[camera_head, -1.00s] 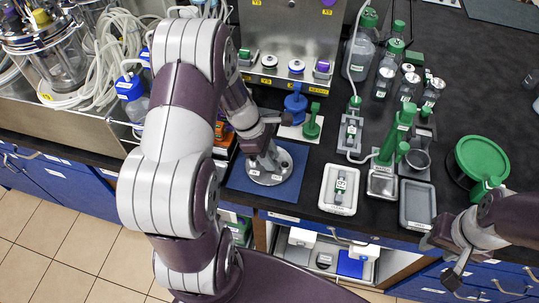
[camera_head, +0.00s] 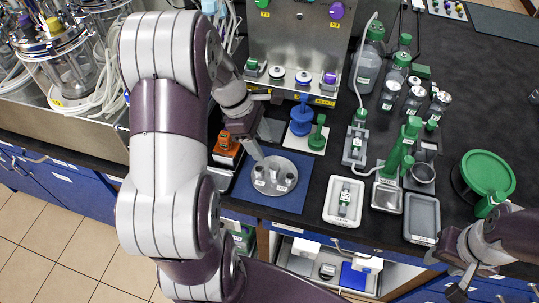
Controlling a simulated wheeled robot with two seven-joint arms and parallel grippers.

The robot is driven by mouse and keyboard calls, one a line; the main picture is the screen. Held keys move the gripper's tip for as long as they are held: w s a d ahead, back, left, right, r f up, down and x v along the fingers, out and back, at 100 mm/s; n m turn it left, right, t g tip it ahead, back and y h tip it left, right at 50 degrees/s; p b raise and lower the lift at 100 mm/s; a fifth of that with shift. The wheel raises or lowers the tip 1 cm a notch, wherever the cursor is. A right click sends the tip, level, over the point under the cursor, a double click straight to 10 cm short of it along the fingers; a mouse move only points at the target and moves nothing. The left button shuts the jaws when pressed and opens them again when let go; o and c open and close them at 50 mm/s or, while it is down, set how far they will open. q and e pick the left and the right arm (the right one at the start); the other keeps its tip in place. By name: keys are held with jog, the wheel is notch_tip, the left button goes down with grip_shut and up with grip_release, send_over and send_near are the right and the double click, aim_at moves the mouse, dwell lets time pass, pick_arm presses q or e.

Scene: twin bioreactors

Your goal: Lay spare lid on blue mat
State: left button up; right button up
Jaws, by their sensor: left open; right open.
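The spare lid (camera_head: 273,189), a round silver disc with several short grey ports on top, lies flat on the blue mat (camera_head: 290,204). The mat's edges show around it. My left gripper (camera_head: 260,146) is open at the lid's upper left edge, with a fingertip close to one port. I cannot tell whether it touches the lid. My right gripper (camera_head: 463,283) is open and empty at the lower right, over the bench's front edge.
A blue stand and a green-handled piece on a white plate (camera_head: 317,146) stand just behind the mat. A white tray (camera_head: 344,202) is to its right, and an orange-topped box (camera_head: 226,145) to its left. A steel panel (camera_head: 292,38) with knobs rises behind.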

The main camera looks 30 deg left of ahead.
pick_arm(q)
jog(key=s+d+m+y, duration=0.4)
jog(key=s+d+m, duration=0.4)
jog(key=m, duration=1.3)
jog(key=shift+d+r, duration=0.25)
jog(key=shift+d, duration=0.3)
